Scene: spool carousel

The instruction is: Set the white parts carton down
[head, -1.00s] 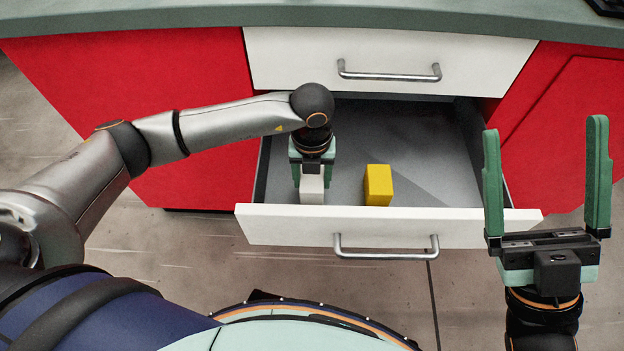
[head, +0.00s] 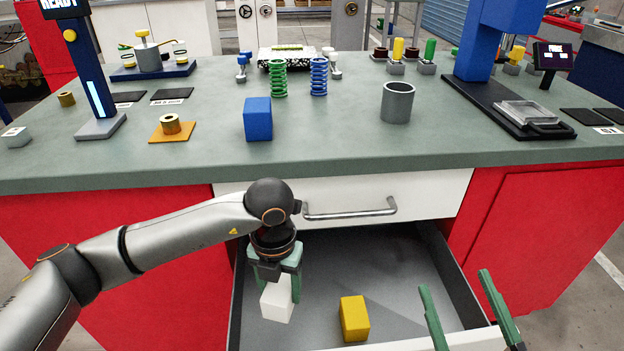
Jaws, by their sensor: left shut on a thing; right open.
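The white parts carton (head: 277,300) is held between the fingers of my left gripper (head: 276,280). It hangs slightly tilted over the left part of the open lower drawer (head: 365,270). Whether its bottom touches the drawer floor I cannot tell. The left gripper is shut on it from above. My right gripper (head: 468,310) is open and empty at the lower right, by the drawer's right front; only its fingers show.
A yellow box (head: 354,318) stands in the drawer right of the carton. The worktop (head: 330,150) above holds a blue box (head: 258,119), a grey cup (head: 397,102), green and blue springs, and a blue press (head: 488,45). The worktop's front middle is clear.

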